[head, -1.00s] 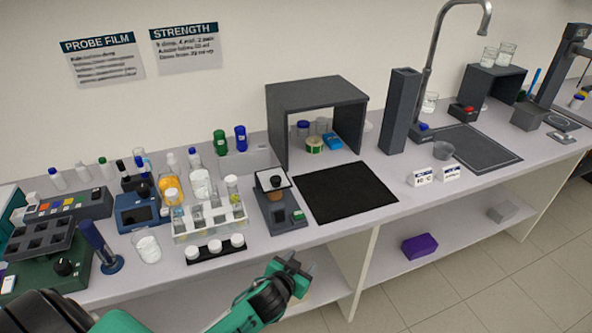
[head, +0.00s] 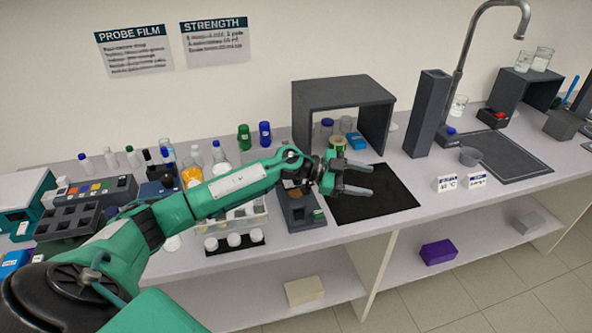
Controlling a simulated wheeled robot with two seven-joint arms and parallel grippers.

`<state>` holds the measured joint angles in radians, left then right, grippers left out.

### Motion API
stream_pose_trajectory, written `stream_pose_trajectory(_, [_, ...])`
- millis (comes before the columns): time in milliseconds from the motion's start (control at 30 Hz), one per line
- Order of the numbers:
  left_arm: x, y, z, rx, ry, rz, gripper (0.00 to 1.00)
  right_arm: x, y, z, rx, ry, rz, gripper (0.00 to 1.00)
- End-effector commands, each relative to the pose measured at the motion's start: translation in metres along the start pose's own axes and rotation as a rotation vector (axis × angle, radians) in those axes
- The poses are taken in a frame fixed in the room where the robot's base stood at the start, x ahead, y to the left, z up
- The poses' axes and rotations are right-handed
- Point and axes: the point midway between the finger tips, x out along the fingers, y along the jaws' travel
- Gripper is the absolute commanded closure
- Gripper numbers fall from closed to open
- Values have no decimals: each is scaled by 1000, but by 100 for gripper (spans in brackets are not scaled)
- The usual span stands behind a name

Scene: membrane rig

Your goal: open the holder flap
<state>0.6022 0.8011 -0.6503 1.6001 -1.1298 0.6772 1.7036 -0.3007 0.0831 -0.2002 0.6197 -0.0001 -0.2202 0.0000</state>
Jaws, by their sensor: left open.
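A small dark device (head: 303,222) with a green part at its front right stands near the bench's front edge, left of the black mat. It looks like the holder; its upper back part, where a flap would be, is mostly behind my left arm. My left gripper (head: 371,181) is open and empty, fingers pointing right, in front of the black mat in the picture. It is to the right of the device, and I see no contact between its fingers and anything. My right gripper is not in view.
A rack with white-capped jars (head: 233,240) stands left of the device. A tall dark column (head: 428,112) and a sink (head: 505,158) are to the right. The lower shelf holds a purple box (head: 438,252).

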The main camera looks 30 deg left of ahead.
Motion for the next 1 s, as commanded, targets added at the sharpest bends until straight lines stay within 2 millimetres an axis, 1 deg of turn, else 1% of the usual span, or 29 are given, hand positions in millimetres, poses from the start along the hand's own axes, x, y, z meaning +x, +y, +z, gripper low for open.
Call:
stream_pose_trajectory(33, [-18,-15,3,3,-84,49,47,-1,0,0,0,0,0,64])
stream_pose_trajectory(67, [-28,-21,7,-7,-139,80,47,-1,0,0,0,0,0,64])
stream_pose_trajectory(167, [-72,-44,22,-64,-346,151,47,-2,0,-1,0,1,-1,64])
stream_pose_trajectory(200, [-93,-53,28,-96,-434,166,47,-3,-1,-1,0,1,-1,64])
stream_pose_trajectory(267, [-125,-67,34,-149,-561,172,47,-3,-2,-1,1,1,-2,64])
stream_pose_trajectory(300, [-147,-76,38,-186,-639,168,47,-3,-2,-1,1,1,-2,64])
stream_pose_trajectory(400, [-194,-91,42,-275,-801,141,47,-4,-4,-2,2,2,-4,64])
stream_pose_trajectory(500, [-226,-99,43,-341,-902,116,47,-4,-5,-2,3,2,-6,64])
stream_pose_trajectory(600, [-241,-102,44,-375,-950,100,47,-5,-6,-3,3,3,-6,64])
stream_pose_trajectory(667, [-242,-102,47,-383,-960,98,47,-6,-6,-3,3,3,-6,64])
stream_pose_trajectory(767, [-236,-99,54,-385,-962,101,47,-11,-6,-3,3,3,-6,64])
stream_pose_trajectory(867, [-225,-94,66,-383,-960,103,47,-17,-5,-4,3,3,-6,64])
stream_pose_trajectory(1000, [-207,-87,90,-384,-959,104,47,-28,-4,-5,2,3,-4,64])
